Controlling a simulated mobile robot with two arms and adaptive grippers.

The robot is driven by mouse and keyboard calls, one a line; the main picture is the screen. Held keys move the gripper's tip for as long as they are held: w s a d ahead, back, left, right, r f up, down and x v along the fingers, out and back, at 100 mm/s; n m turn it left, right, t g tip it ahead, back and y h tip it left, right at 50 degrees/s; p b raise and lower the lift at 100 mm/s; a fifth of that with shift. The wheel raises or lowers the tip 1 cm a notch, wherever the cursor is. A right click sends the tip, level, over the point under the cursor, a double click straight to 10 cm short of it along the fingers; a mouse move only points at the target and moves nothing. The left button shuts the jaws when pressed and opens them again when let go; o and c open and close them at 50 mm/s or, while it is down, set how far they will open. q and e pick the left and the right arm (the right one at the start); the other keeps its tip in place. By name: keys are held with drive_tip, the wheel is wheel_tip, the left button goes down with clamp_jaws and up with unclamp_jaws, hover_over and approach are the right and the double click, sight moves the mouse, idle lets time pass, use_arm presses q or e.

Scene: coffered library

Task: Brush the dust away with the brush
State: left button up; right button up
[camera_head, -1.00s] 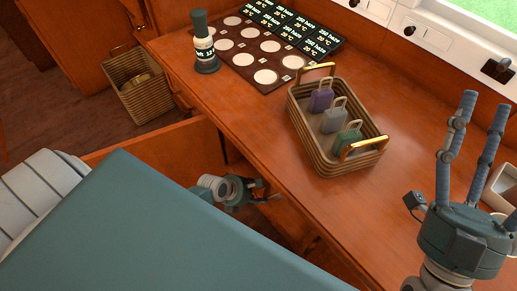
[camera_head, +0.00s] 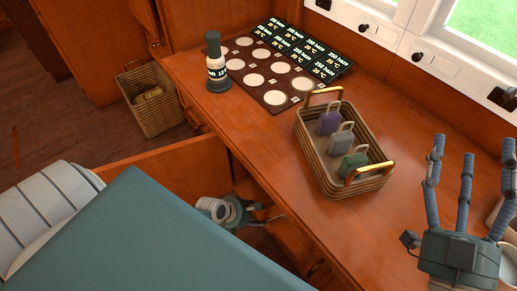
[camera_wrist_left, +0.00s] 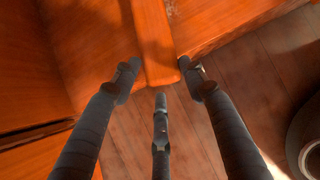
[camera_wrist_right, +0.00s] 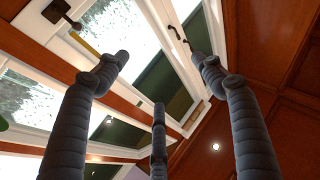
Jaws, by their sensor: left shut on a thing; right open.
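No brush can be clearly made out. My left gripper (camera_head: 262,214) is low beside the desk front, partly hidden behind my own body. In the left wrist view its fingers (camera_wrist_left: 159,72) sit on either side of a narrow wooden edge (camera_wrist_left: 154,42), which they appear to hold. A few pale specks (camera_wrist_left: 171,9) show on the wood there; I cannot tell if they are dust. My right gripper (camera_head: 468,178) is open and empty above the right end of the desk, fingers pointing up; in the right wrist view its fingers (camera_wrist_right: 160,62) spread before the windows.
On the desk (camera_head: 272,155) are a dark labelled bottle-like object (camera_head: 217,72), a board with pale discs (camera_head: 254,80), and a wicker basket (camera_head: 330,175) with several tags. Another basket (camera_head: 155,115) is on the floor.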

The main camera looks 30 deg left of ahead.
sight(270, 207)
use_arm(q)
drive_tip(key=shift+s+a, duration=0.1)
drive_tip(key=shift+s, duration=0.1)
drive_tip(key=shift+f+p, duration=0.1)
drive_tip(key=shift+p, duration=0.25)
drive_tip(key=shift+w+d, duration=0.35)
drive_tip(key=shift+w, duration=0.45)
drive_tip(key=shift+w+d+p, duration=0.2)
drive_tip(key=shift+w+p, duration=0.05)
drive_tip(key=shift+w, duration=0.3)
drive_tip(key=shift+w+d+p, duration=0.15)
drive_tip(key=shift+w+p, duration=0.05)
drive_tip(key=shift+w, duration=0.35)
drive_tip(key=shift+w+d, duration=0.25)
drive_tip(key=shift+w, duration=0.3)
drive_tip(key=shift+w+d, duration=0.2)
drive_tip(key=shift+w, duration=0.35)
drive_tip(key=shift+w+d, duration=0.25)
drive_tip(key=shift+w, duration=0.5)
use_arm(e)
wheel_tip(270, 207, down, 9)
drive_tip(key=w+g+h, duration=0.1)
drive_tip(key=g+h, duration=0.1)
drive_tip(key=g, duration=0.2)
drive_tip(key=shift+w+d, duration=0.25)
drive_tip(key=shift+d, duration=0.15)
